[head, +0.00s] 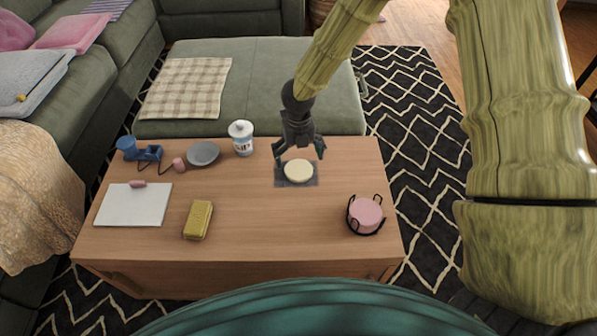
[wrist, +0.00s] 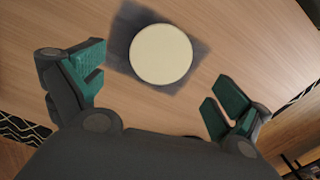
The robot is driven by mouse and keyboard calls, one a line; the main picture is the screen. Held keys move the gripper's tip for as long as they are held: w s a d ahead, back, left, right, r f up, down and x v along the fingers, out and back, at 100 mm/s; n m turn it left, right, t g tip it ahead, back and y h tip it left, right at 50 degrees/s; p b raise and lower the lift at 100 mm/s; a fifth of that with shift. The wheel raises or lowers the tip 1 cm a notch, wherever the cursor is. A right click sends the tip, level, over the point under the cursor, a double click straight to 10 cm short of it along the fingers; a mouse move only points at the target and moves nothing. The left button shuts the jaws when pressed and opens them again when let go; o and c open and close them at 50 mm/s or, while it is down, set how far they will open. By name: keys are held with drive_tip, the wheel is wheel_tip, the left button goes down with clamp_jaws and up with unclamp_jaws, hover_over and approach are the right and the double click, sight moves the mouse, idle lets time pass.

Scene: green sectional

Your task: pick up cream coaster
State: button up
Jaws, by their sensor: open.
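The cream coaster (head: 298,171) is a round, flat disc lying on a dark grey square mat (head: 309,183) near the back right of the wooden table. In the wrist view the cream coaster (wrist: 161,54) lies ahead of the fingers, with a dark patch (wrist: 196,47) around it. My gripper (head: 299,152) is open and empty, pointing down just above and behind the coaster in the head view. In the wrist view my gripper (wrist: 158,92) has its fingers spread wide to either side, apart from the coaster.
On the table (head: 270,225), a black wire holder with pink coasters (head: 366,213) stands at the right. A white lidded jar (head: 241,138), a grey dish (head: 203,153), a yellow block (head: 198,220) and a white pad (head: 133,205) lie left. The table's middle front is clear.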

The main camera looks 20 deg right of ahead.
sight(299, 169)
drive_tip(key=shift+w+f+b, duration=0.15)
drive_tip(key=shift+f+b, duration=0.7)
drive_tip(key=shift+f, duration=1.8)
drive_tip(key=c, duration=1.1)
